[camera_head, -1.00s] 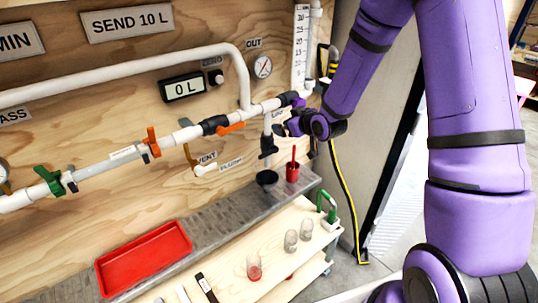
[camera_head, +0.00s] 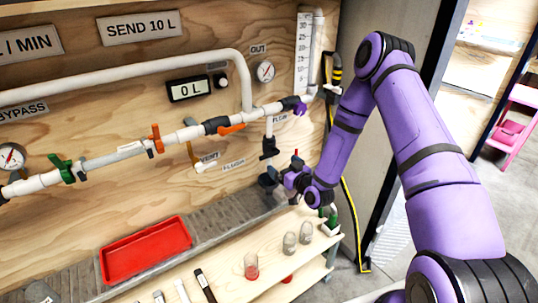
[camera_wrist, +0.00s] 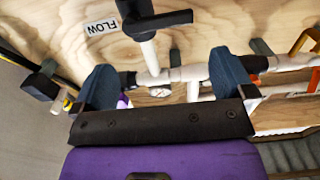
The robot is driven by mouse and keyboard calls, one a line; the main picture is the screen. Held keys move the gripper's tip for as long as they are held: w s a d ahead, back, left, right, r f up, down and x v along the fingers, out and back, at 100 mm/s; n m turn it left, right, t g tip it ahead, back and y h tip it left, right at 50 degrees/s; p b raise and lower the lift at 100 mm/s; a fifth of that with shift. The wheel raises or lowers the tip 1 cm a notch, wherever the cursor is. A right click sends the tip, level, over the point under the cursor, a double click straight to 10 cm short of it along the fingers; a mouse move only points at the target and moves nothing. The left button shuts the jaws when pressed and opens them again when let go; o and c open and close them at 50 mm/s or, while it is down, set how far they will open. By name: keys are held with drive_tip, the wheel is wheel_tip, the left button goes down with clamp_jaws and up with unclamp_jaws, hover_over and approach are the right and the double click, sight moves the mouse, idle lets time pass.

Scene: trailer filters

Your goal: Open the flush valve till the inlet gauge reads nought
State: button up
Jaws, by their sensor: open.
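A black T-shaped handle, which looks like this valve's, shows at the top of the wrist view (camera_wrist: 157,22). My gripper (camera_head: 283,178) is just below and right of the valve in the head view. In the wrist view its fingers (camera_wrist: 165,82) are spread wide, with the handle beyond them and nothing held. The inlet gauge (camera_head: 12,157) is at the left edge; its reading is too small to tell.
The main white pipe (camera_head: 100,160) carries a green handle (camera_head: 62,168) and orange handles (camera_head: 155,138). The display (camera_head: 189,89) reads 0 L. A red tray (camera_head: 146,250) and several glasses (camera_head: 290,243) stand below.

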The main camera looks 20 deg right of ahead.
sight(270, 154)
drive_tip(key=x, duration=0.9)
drive_tip(key=shift+w, duration=0.1)
drive_tip(key=c, duration=0.9)
